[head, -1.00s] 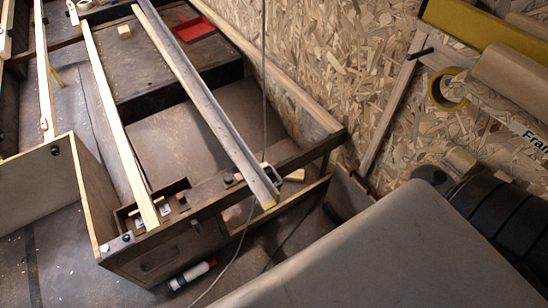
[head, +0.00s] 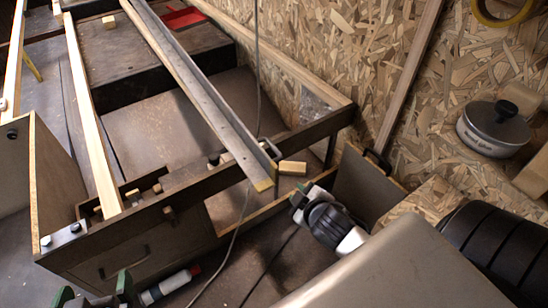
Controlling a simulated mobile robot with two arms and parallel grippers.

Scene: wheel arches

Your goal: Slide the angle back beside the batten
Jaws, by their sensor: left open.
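The angle (head: 205,95) is a long grey metal length running from the top left toward the middle. Its near end lies over the dark front rail and sticks out past it, with a yellowish end face. A thin wood-coloured strip shows along its left edge. The pale wooden batten (head: 92,120) lies to its left, with a wide gap between them. My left gripper (head: 95,292) shows at the bottom left edge as two green-tipped fingers, open and empty, well below the batten. My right gripper (head: 299,203) is right of the angle's near end, seen side-on; its jaws are unclear.
A spray can (head: 170,284) lies on the floor near my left gripper. A red tray (head: 182,18) is at the back. A chipboard wall (head: 350,60) and a round tin (head: 493,130) are at the right.

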